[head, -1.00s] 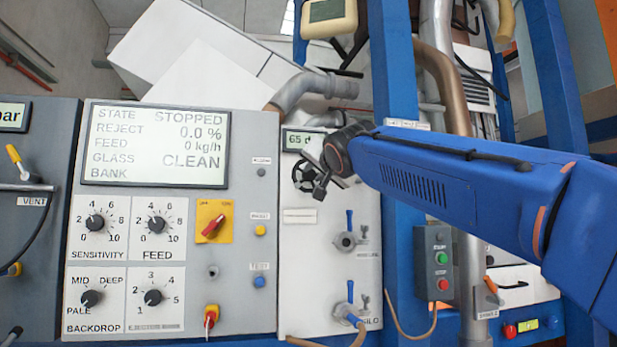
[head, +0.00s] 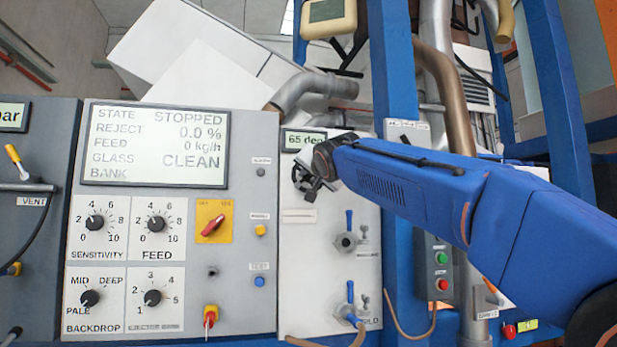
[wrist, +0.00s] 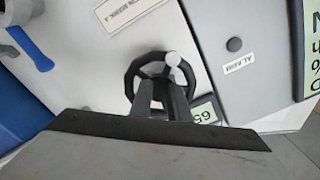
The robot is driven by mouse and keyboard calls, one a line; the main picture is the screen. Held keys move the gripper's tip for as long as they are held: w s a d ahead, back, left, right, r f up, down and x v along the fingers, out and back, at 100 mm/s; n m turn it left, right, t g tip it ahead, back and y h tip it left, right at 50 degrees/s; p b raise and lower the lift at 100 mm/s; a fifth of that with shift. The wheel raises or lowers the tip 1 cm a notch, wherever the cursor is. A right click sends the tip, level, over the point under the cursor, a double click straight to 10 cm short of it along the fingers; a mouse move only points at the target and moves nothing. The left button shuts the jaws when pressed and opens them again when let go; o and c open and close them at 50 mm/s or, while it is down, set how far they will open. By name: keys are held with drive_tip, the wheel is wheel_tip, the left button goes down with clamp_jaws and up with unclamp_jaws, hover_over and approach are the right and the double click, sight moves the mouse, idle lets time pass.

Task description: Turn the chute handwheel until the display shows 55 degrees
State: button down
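The chute handwheel (wrist: 133,72) is a small black ring with a pale knob (wrist: 173,59), on the light panel in the wrist view. In the head view the wheel (head: 299,175) is partly hidden by my gripper (head: 313,186). My gripper (wrist: 162,95) has its two dark fingers apart, with a gap between the tips, overlapping the near part of the wheel. Whether they touch it I cannot tell. The chute display (head: 304,141) above the wheel reads 65 deg; part of it, showing 65, appears in the wrist view (wrist: 206,112).
The grey control panel (head: 240,310) with its large screen (head: 156,145) stands left of the wheel. Blue-handled valves (head: 349,220) sit below the wheel. A blue post (head: 394,70) and a green-and-red button box (head: 440,262) are to the right.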

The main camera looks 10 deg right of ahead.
drive_tip(key=shift+n, duration=0.3)
drive_tip(key=n, duration=0.5)
drive_tip(key=shift+n, duration=0.3)
drive_tip(key=n, duration=0.5)
drive_tip(key=shift+n, duration=0.3)
drive_tip(key=n, duration=0.6)
drive_tip(key=shift+f, duration=0.1)
drive_tip(key=n, duration=0.6)
drive_tip(key=c, duration=2)
unclamp_jaws()
